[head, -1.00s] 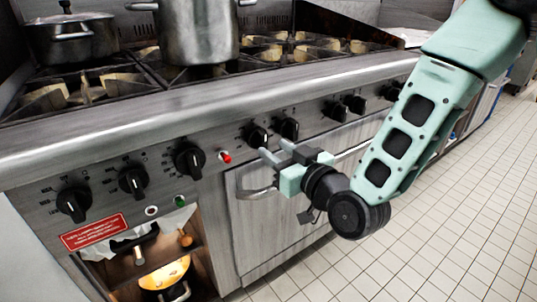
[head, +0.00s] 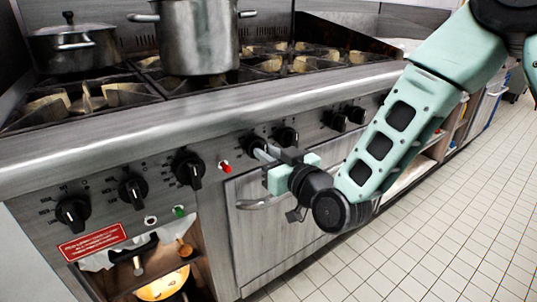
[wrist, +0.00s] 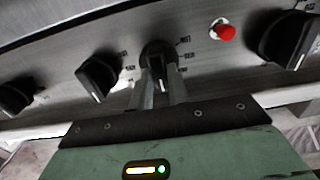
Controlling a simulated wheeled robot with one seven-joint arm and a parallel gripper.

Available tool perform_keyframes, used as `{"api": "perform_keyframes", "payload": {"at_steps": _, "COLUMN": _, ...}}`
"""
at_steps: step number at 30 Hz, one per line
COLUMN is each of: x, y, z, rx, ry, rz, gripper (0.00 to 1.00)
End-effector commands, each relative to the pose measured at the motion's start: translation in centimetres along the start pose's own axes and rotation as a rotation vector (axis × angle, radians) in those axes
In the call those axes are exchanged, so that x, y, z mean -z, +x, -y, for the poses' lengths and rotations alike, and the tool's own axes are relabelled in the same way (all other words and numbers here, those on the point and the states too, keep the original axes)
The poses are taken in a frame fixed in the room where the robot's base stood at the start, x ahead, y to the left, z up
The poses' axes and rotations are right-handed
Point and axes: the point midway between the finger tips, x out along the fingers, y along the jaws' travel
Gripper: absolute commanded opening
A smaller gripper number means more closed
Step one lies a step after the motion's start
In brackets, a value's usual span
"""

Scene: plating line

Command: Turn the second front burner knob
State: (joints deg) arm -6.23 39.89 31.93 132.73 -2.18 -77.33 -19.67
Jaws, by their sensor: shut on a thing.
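A row of black knobs runs along the steel front panel of the range. My gripper (head: 260,153) is shut on the black knob (head: 253,142) just right of the red light in the head view. In the wrist view my gripper's fingers (wrist: 161,88) close on the lower part of this knob (wrist: 157,53). The fingers partly hide the knob's grip bar, which looks near upright in the wrist view. A neighbouring knob (head: 287,136) is close on its right in the head view and on its left in the wrist view (wrist: 99,76).
A red light (head: 226,167) and a larger knob (head: 188,168) lie left of the held knob. The oven door handle (head: 258,203) is below my gripper. A big pot (head: 198,40) and a lidded pot (head: 85,45) stand on the stove top. Tiled floor is clear at right.

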Motion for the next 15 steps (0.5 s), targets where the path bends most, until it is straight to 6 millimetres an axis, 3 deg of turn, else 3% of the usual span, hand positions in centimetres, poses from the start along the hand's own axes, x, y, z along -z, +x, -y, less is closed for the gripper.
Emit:
{"api": "perform_keyframes", "payload": {"at_steps": 8, "x": -0.20, "y": -0.02, "z": 0.13, "rx": 0.001, "ry": -0.097, "rz": -0.001, "gripper": 0.00}}
{"api": "perform_keyframes", "payload": {"at_steps": 15, "x": -0.32, "y": -0.03, "z": 0.22, "rx": 0.001, "ry": -0.282, "rz": -0.002, "gripper": 0.00}}
